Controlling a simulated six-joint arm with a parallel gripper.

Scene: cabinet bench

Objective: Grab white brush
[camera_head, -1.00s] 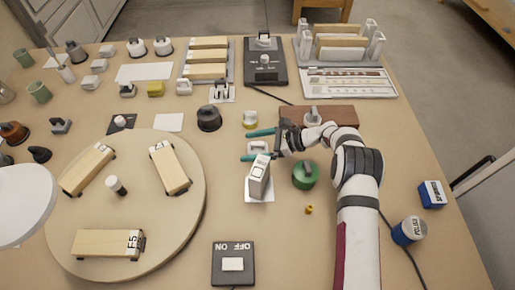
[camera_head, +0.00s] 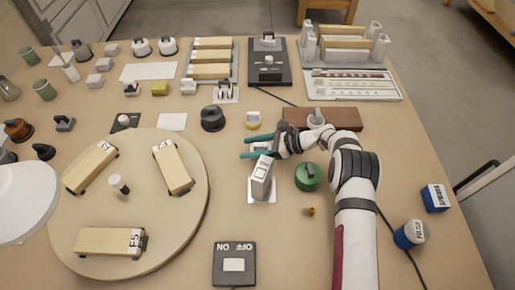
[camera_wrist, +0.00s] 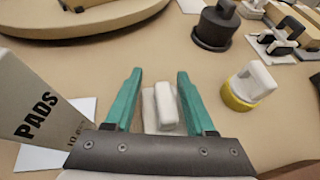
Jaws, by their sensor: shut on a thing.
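The white brush (camera_wrist: 166,106), a pale block with a raised handle, sits between the teal fingers of my gripper (camera_wrist: 159,76) in the wrist view. In the head view my gripper (camera_head: 247,148) is low over the bench right of the round board, and the brush (camera_head: 260,147) shows as a small white patch between the fingers. The brush appears to be at bench level. The faces where the fingers touch it are partly hidden.
A box marked PADS (camera_wrist: 35,110) stands close beside the left finger, on a white sheet. A yellow-based block with a white handle (camera_wrist: 250,87) is to the right. A green round pot (camera_head: 308,177) is near my wrist. A dark round weight (camera_head: 212,118) stands farther back.

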